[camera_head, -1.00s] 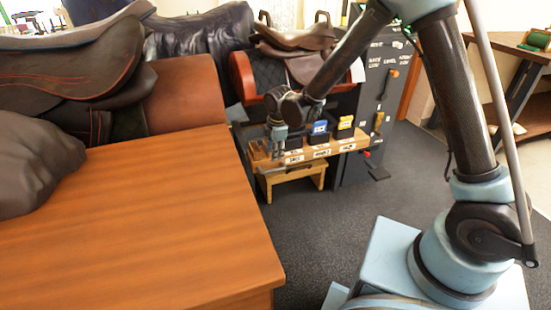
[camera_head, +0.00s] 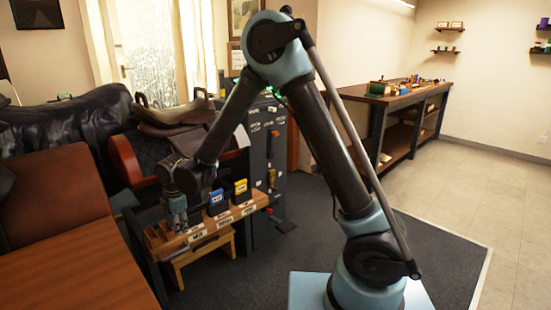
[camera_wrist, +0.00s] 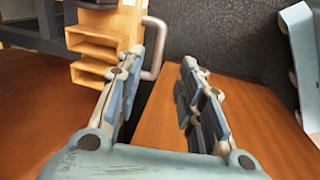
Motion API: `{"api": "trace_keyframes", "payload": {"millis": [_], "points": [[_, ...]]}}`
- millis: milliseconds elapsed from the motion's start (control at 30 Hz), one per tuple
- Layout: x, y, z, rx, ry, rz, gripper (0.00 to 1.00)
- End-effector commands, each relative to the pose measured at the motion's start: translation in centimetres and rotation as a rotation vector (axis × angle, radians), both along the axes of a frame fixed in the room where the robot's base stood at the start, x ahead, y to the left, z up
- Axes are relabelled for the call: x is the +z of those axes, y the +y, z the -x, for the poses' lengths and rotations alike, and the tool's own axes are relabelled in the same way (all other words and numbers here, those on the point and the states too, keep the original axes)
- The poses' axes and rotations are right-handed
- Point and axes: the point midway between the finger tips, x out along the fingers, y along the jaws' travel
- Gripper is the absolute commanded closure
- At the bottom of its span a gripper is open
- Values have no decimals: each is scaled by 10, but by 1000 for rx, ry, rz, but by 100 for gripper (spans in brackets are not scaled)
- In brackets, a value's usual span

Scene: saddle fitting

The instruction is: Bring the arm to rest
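My gripper (camera_head: 178,222) hangs pointing down at the left end of the wooden rack (camera_head: 243,208), close to it. In the wrist view my gripper (camera_wrist: 160,85) has its two fingers apart, with nothing between them. A bent grey metal rod (camera_wrist: 158,38) on a slotted wooden block (camera_wrist: 97,50) shows just beyond the left finger. I cannot tell whether the finger touches it. My arm is bent, its elbow high above the rack.
A blue box (camera_head: 217,203) and a yellow box (camera_head: 240,189) stand on the rack. A brown saddle (camera_head: 170,117) rests on a stand behind it. A wooden table (camera_head: 75,270) is at left. A workbench (camera_head: 400,95) stands at back right. Floor at right is clear.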

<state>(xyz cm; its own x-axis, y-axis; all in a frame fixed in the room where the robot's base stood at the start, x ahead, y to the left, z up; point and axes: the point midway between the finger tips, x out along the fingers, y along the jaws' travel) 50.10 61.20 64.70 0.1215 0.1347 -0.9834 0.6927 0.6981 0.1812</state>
Motion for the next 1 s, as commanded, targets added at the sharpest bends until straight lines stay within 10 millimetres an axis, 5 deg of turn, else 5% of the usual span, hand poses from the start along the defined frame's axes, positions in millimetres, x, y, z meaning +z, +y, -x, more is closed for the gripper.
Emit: {"api": "trace_keyframes", "payload": {"millis": [200, 500, 1000], "points": [[47, -66, -48, -211, 17, -17, 65], [102, -171, -93, -524, 40, -46, 65], [159, -347, -104, -1045, 74, -103, 65]]}}
